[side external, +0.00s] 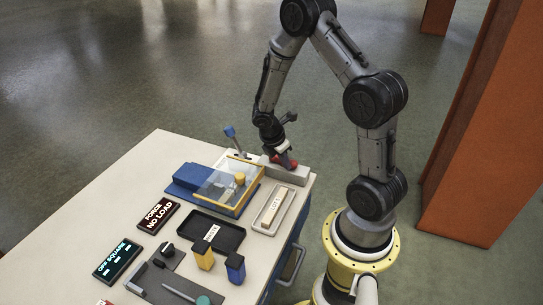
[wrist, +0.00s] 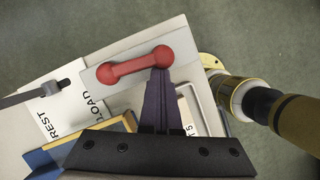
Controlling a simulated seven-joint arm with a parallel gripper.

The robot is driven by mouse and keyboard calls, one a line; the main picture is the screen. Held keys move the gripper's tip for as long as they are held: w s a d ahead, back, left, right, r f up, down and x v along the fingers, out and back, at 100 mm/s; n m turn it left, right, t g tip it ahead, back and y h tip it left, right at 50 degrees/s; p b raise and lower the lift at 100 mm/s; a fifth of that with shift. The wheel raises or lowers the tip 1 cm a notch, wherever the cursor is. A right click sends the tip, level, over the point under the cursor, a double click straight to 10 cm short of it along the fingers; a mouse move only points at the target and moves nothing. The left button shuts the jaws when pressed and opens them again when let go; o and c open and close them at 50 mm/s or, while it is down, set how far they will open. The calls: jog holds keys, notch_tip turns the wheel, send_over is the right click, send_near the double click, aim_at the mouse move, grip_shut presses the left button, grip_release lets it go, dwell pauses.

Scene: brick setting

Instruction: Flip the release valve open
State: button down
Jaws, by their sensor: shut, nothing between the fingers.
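The release valve looks to be the red handle with rounded ends (wrist: 133,68) on a pale grey block (wrist: 98,95) in the wrist view. In the side view the red handle (side external: 290,163) shows partly behind my gripper (side external: 281,149), on the grey block (side external: 297,172) at the table's far right corner. My gripper's fingers are shut and empty. In the wrist view my fingertips (wrist: 161,73) reach the near edge of the handle, by its right end. I cannot tell whether they touch it.
A blue-tipped lever (side external: 230,132) stands left of the block. A clear-lidded yellow-framed box (side external: 229,187), a labelled tray (side external: 272,210) and a black tray (side external: 213,232) lie nearby. Yellow (side external: 203,256) and blue (side external: 235,269) blocks stand nearer the front. Two displays sit at left.

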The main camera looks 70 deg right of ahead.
dwell(0.4)
jog(key=shift+w+a, duration=0.2)
jog(key=shift+a, duration=0.2)
jog(key=a, duration=0.1)
jog(key=w+a, duration=0.1)
jog(key=shift+w+a, duration=0.2)
jog(key=shift+a, duration=0.1)
jog(key=v, duration=1)
